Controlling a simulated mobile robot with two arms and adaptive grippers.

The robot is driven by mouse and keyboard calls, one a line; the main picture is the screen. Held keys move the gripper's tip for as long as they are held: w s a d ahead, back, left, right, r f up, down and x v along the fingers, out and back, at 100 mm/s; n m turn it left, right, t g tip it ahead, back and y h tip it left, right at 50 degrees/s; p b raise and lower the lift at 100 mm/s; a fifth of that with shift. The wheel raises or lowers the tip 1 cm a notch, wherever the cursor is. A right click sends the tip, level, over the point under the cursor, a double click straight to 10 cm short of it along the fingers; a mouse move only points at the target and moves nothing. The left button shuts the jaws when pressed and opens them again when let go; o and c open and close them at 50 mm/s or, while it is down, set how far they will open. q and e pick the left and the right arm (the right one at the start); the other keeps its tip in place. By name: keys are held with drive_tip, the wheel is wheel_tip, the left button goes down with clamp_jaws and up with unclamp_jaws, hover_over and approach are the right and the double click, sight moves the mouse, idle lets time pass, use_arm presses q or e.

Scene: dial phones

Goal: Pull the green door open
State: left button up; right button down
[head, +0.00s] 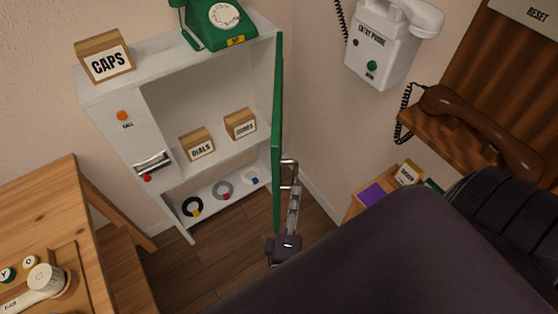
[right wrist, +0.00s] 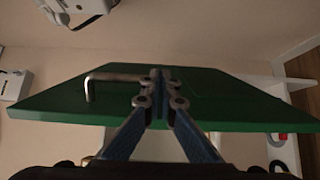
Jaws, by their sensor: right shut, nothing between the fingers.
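The green door (head: 277,130) stands swung out from the white cabinet (head: 208,75), seen nearly edge-on in the head view, with the shelves exposed. The door also spans the right wrist view (right wrist: 230,100). Its metal bar handle (head: 289,162) is on the right face; in the right wrist view the handle (right wrist: 112,78) lies left of my fingers and runs up to them. My right gripper (head: 294,192) is shut and empty beside the handle, its fingertips (right wrist: 158,78) in front of the door face. Whether they touch it I cannot tell. My left gripper is not in view.
A green dial phone (head: 217,22) and a CAPS box (head: 104,58) sit on the cabinet top. A white entry phone (head: 388,45) and a brown handset (head: 480,130) are at right. A wooden table (head: 50,205) is at left. Bare floor (head: 190,260) lies before the cabinet.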

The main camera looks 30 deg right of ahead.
drive_tip(key=s+d+n+t+y, duration=0.1)
drive_tip(key=s+d+n+y, duration=0.1)
drive_tip(key=d, duration=1)
drive_tip(key=shift+s+d+t+y+p, duration=0.2)
drive_tip(key=shift+s+t+y+p, duration=0.15)
drive_tip(key=shift+s, duration=0.5)
drive_tip(key=shift+f, duration=0.1)
